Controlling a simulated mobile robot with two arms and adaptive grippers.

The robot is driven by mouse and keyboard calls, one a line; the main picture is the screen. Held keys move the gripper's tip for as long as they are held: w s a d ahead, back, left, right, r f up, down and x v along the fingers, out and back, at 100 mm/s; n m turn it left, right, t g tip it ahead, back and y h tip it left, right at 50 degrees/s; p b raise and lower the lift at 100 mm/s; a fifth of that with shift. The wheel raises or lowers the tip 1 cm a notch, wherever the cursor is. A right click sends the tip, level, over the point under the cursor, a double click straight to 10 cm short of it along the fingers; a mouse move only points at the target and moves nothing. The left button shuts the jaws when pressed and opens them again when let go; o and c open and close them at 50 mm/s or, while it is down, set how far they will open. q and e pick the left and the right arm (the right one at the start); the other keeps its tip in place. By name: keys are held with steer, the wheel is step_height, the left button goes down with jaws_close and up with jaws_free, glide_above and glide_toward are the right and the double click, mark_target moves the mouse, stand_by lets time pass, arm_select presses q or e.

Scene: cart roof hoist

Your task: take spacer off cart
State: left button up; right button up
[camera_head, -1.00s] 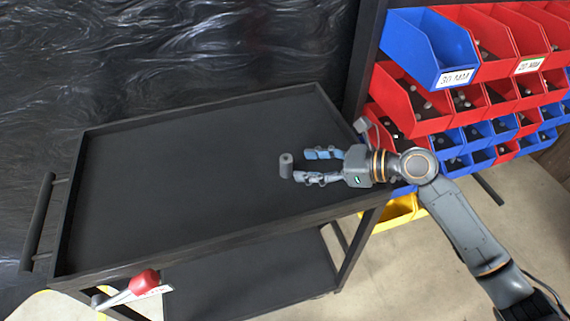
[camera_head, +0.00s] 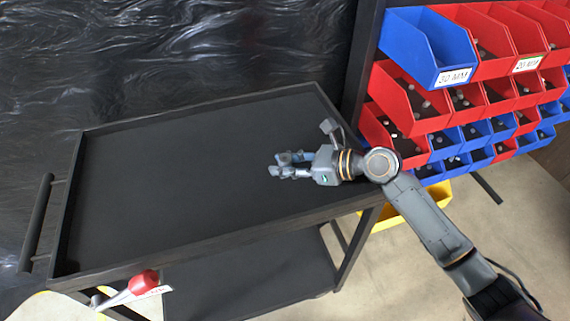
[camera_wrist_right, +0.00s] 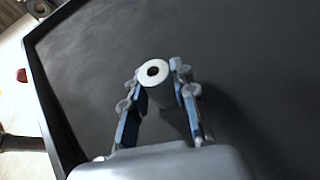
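The spacer (camera_wrist_right: 160,88) is a small grey upright cylinder with a dark hole in its top. In the right wrist view it stands between the two fingertips, with a finger against each side. My right gripper (camera_head: 284,164) is low over the right half of the black cart (camera_head: 180,190) and is shut on the spacer; in the head view the fingers mostly hide the spacer. I cannot tell any gap between the spacer and the cart top. My left gripper is not in view.
The cart top has a raised rim and is otherwise bare. A rack of red and blue bins (camera_head: 425,45) stands close at the right, with a yellow bin (camera_head: 436,193) low down. A red-knobbed lever (camera_head: 144,282) is at the cart's front left.

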jaws_close()
steer(key=shift+r, duration=0.1)
